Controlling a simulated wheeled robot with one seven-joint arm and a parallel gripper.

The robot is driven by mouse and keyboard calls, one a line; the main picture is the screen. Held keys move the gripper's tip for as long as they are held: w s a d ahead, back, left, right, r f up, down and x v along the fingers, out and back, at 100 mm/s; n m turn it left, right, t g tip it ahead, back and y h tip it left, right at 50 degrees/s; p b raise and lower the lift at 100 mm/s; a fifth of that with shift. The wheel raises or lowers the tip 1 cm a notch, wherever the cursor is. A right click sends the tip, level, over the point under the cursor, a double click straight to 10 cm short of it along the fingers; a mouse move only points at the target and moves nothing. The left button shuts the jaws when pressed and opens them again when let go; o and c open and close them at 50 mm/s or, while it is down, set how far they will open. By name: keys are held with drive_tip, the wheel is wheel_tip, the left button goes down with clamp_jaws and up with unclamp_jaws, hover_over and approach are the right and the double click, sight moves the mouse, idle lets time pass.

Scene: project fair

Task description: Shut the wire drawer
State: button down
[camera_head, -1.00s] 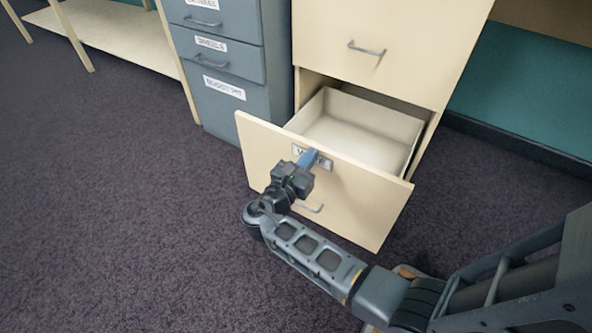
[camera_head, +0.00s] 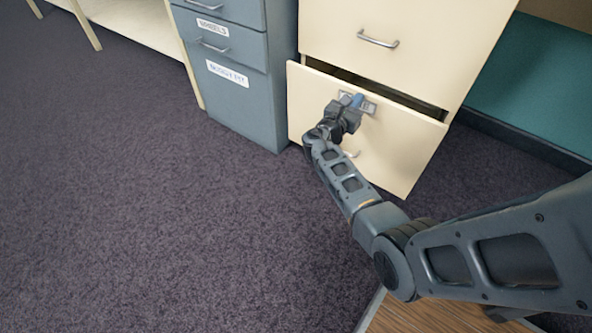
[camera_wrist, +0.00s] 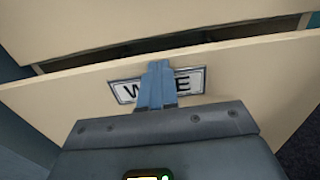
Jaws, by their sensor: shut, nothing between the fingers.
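The wire drawer (camera_head: 405,148) is the lower drawer of a cream cabinet. Its front stands a little out from the cabinet, with a dark gap along its top edge. In the wrist view the drawer front (camera_wrist: 245,75) carries a label plate (camera_wrist: 190,82) reading "W...E", its middle letters hidden by my fingers. My gripper (camera_head: 357,101) is shut and empty, with its blue fingertips at the label. In the wrist view my fingers (camera_wrist: 157,70) point at the drawer front and appear to touch it.
The closed drawer above (camera_head: 400,35) has a metal handle. A blue-grey cabinet (camera_head: 240,105) with labelled drawers stands close on the left. A cream shelf unit (camera_head: 135,35) is farther left. The dark carpet (camera_head: 150,220) in front is clear.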

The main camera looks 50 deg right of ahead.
drive_tip(key=shift+d, duration=1.3)
drive_tip(key=shift+a, duration=0.1)
